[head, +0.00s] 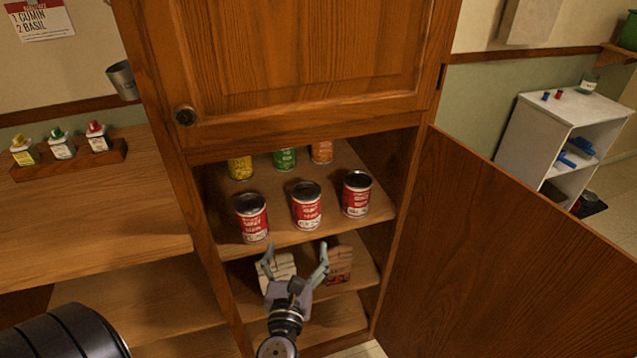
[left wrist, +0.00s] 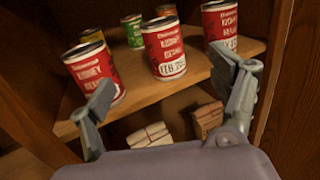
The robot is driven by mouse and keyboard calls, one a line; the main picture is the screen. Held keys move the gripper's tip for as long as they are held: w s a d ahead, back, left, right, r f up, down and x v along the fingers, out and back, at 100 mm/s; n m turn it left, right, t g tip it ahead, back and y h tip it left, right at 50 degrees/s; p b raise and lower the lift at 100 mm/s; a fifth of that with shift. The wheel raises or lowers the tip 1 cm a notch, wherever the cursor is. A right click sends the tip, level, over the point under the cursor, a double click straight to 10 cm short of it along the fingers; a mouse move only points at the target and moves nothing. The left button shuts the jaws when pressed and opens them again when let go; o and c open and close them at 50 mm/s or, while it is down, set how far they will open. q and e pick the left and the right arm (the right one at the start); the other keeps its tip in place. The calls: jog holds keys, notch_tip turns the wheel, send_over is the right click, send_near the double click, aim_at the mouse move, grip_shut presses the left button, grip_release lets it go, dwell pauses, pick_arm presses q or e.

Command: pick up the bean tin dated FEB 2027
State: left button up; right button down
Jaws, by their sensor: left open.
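Three red kidney bean tins stand upright in a row on the cupboard's top visible shelf. The middle tin (head: 307,208) shows a date starting "FEB 202" in the left wrist view (left wrist: 165,48); its last digit is unclear. The dates on the left tin (head: 252,217) and right tin (head: 356,195) cannot be read. My left gripper (head: 295,258) is open and empty, in front of and below the middle tin, apart from it. In the left wrist view its fingers (left wrist: 165,75) stand wide, one overlapping the left tin (left wrist: 92,72). My right gripper is out of view.
Yellow, green and orange tins (head: 285,160) stand behind the red ones. Small boxes (head: 338,264) lie on the shelf below. The open cupboard door (head: 480,250) bounds the right side; the cupboard's left side panel is close to the left tin.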

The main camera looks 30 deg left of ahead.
aim_at(307, 198)
pick_arm(q)
jog(key=p+x, duration=0.3)
jog(key=x, duration=1.4)
jog(key=shift+w, duration=0.15)
jog(key=shift+c, duration=0.4)
jog(key=shift+r, duration=0.1)
jog(key=c, duration=1.6)
